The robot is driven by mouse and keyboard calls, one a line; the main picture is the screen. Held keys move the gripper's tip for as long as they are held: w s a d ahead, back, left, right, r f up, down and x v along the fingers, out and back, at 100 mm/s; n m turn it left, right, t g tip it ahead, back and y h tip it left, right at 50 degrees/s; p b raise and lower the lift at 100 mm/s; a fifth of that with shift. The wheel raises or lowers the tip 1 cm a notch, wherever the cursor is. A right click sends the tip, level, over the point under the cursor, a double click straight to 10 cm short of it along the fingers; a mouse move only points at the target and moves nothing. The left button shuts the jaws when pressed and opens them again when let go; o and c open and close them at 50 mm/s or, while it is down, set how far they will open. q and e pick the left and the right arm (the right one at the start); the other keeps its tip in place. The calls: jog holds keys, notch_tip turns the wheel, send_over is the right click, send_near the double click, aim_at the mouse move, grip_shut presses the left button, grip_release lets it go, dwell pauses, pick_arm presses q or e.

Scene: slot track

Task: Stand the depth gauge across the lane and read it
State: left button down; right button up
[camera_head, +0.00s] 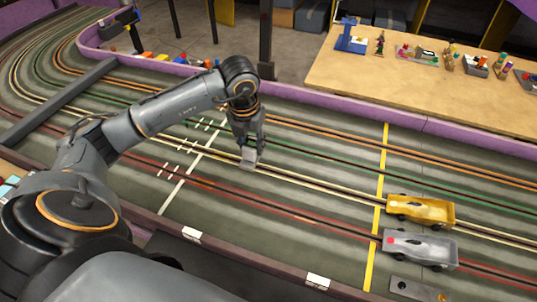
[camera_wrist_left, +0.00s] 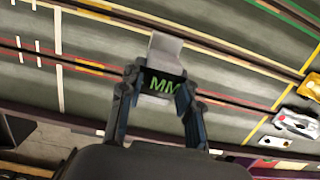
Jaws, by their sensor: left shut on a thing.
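The depth gauge (camera_head: 247,162) is a small grey block with a dark display. My left gripper (camera_head: 246,146) is shut on it over the track, beside the cream-lined lane (camera_head: 290,181). In the left wrist view the gauge (camera_wrist_left: 165,47) sits between the fingers of the left gripper (camera_wrist_left: 158,86), its pale end pointing away. Its display (camera_wrist_left: 163,83) shows green letters "MM"; I see no number. I cannot tell whether the gauge touches the track. My right gripper is not in view.
A yellow car (camera_head: 421,210) and a silver car (camera_head: 420,248) stand right of a yellow cross line (camera_head: 379,190). A purple barrier (camera_head: 340,113) edges the track. A wooden table (camera_head: 440,90) with several small items stands beyond. The track between gauge and yellow line is clear.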

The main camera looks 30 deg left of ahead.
pick_arm(q)
jog(key=w+f, duration=0.1)
jog(key=f, duration=0.1)
jog(key=w+d+f, duration=0.1)
jog(key=w+f, duration=0.1)
jog(key=w+d+f, duration=0.1)
jog(key=w+f, duration=0.1)
jog(key=shift+p, duration=0.3)
jog(key=shift+f+p, duration=0.5)
jog(key=shift+f, duration=1.1)
jog(key=shift+a, duration=0.1)
jog(key=c, duration=1.4)
grip_release()
jog(key=shift+f, duration=0.1)
jog(key=o, duration=0.5)
jog(key=shift+c, duration=0.2)
